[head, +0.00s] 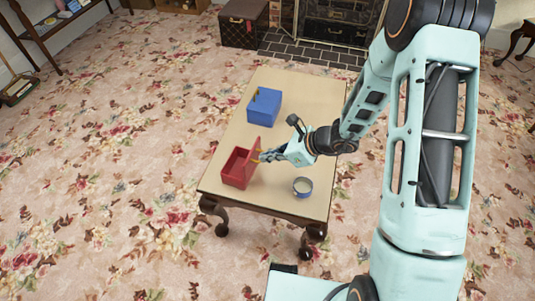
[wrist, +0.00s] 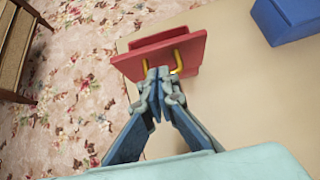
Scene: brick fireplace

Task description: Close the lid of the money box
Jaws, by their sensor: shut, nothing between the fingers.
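The red money box (head: 236,170) stands on the table with its lid (head: 253,156) raised on its right side. The box looks open at the top. In the wrist view the lid (wrist: 145,60) shows as a red panel with a yellow handle (wrist: 178,62), and it hides most of the box. My gripper (head: 262,157) is shut and empty, just right of the raised lid. In the wrist view my gripper's fingertips (wrist: 158,73) are at the lid's outer face beside the yellow handle. I cannot tell whether they touch it.
A blue box (head: 264,107) stands farther back on the table, and its corner shows in the wrist view (wrist: 288,18). A round blue-grey object (head: 302,187) lies near the table's front right. The table top (head: 280,83) is otherwise mostly clear.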

